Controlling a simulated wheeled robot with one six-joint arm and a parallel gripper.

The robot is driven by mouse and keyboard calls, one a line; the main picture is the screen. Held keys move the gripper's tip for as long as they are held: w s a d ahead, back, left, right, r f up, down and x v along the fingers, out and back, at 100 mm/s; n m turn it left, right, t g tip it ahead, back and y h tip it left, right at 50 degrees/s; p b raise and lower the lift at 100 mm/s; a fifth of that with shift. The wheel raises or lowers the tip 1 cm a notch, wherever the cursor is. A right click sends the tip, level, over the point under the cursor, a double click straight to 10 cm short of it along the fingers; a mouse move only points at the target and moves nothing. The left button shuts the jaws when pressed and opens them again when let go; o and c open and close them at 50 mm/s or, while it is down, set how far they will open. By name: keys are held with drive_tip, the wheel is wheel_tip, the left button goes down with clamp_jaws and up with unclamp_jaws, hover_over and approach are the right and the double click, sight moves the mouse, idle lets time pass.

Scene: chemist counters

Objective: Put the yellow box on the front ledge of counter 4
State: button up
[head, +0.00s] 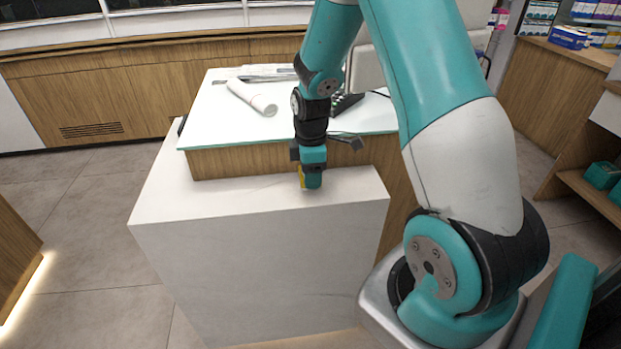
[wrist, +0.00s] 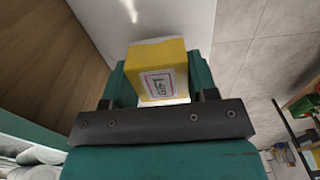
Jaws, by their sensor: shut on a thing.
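The yellow box (wrist: 157,56) is between the fingers of my gripper (wrist: 158,85) in the wrist view, with a white label facing the camera. In the head view only a thin yellow strip of the box (head: 302,177) shows beside my gripper (head: 311,183), which points down and hides the rest. My gripper is shut on the box over the white front ledge (head: 240,200) of the counter, close to its top surface. I cannot tell whether the box touches the ledge. No number shows on the counter.
Behind the ledge is a raised glass-topped desk (head: 225,140) with a wooden front. A white paper roll (head: 252,98) and a dark keypad-like device (head: 347,103) lie on it. The ledge left of my gripper is clear. Shelves with boxes (head: 603,175) stand at the right.

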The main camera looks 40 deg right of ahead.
drive_tip(key=shift+f, duration=0.9)
drive_tip(key=shift+f, duration=0.15)
drive_tip(key=o, duration=1)
